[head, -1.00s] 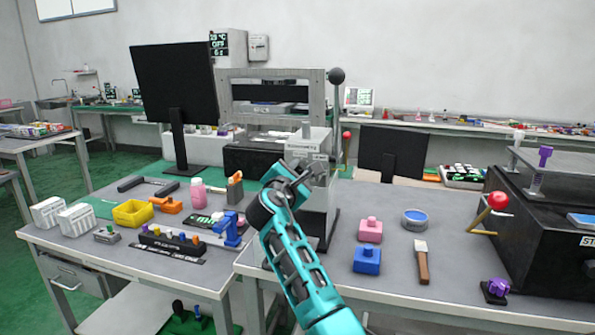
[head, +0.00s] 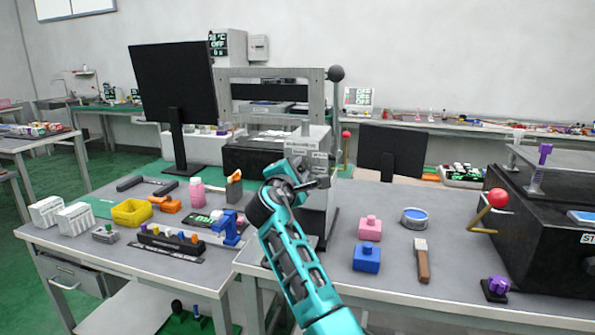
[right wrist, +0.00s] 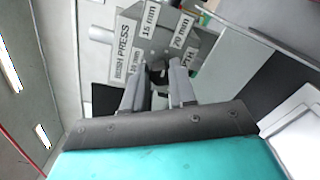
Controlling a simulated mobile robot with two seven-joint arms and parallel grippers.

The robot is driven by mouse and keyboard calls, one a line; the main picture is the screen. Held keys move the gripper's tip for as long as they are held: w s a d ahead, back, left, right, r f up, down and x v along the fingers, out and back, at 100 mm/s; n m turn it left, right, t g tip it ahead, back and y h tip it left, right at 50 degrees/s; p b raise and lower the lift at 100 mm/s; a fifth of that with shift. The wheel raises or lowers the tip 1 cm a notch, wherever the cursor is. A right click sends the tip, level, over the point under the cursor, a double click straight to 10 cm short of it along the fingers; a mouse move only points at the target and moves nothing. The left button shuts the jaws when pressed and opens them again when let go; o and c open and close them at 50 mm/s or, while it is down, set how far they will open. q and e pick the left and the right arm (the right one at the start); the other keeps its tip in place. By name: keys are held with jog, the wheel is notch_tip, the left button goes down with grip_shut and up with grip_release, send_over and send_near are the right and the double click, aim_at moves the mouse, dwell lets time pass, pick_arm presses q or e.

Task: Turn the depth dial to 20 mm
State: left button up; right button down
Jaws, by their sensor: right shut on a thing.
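The bench press (head: 318,195) stands on the grey table in the head view, with white labels on its front. My right gripper (head: 312,180) is at that front and covers the dial in the head view. In the right wrist view my right gripper (right wrist: 158,82) has its fingers shut on the small dark depth dial (right wrist: 159,73). Around the dial are a 15 mm label (right wrist: 149,20), a label that looks like 20 mm (right wrist: 182,31) and a partly covered label (right wrist: 136,63). The dial's pointer is too hidden to read. My left gripper is out of view.
A ball-topped lever (head: 336,74) rises beside the press. To its right on the table are pink (head: 370,229) and blue (head: 367,260) blocks, a round tin (head: 414,218) and a wooden-handled tool (head: 422,262). A black machine (head: 545,235) with a red-ball lever stands far right.

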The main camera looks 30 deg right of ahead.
jog(key=c, duration=0.9)
grip_release()
jog(key=v, duration=1.3)
jog(key=shift+a, duration=0.1)
